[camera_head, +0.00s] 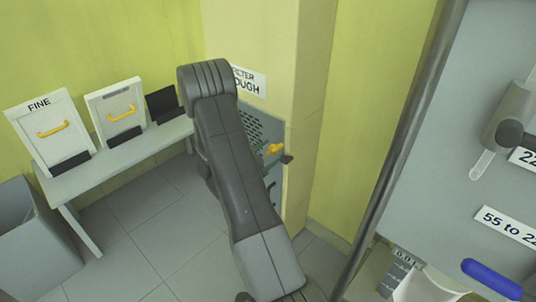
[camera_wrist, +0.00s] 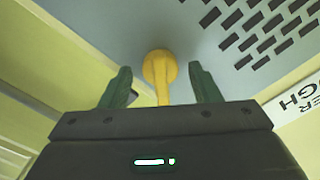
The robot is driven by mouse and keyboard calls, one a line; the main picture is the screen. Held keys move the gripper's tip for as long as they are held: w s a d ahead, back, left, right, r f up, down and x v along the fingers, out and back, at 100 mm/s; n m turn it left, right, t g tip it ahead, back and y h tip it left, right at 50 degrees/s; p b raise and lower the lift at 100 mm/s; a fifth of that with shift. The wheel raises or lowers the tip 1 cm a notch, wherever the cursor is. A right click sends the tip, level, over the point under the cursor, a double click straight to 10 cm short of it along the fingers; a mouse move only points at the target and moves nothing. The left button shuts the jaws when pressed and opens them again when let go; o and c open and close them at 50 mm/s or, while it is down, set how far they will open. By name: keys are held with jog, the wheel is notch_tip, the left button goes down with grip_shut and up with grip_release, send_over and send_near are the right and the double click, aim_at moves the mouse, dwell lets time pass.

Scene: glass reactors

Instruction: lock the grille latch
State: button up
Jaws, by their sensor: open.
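The grille panel (camera_head: 273,180) is a grey plate with dark slots, set in the side of a cream column. Its yellow latch (camera_head: 275,149) sticks out near the panel's right edge, with a dark piece just beside it. In the wrist view the latch (camera_wrist: 160,72) shows as a rounded yellow knob on a stem against the grey panel (camera_wrist: 205,25). My gripper (camera_wrist: 160,80) is open, with one green finger on each side of the latch. Gaps show between fingers and latch.
A bench (camera_head: 125,152) at left holds a "FINE" panel (camera_head: 45,125) and another white panel (camera_head: 116,110), both with yellow handles. A grey bin (camera_head: 30,240) stands front left. A metal pole (camera_head: 405,145) and a grey cabinet with a blue handle (camera_head: 490,278) are at right.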

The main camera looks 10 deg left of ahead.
jog(key=c, duration=1)
jog(key=shift+f+m+b, duration=0.15)
jog(key=shift+m+b, duration=0.15)
jog(key=shift+b, duration=0.3)
jog(key=m+b, duration=0.9)
jog(key=b, duration=0.5)
jog(key=shift+b, duration=0.35)
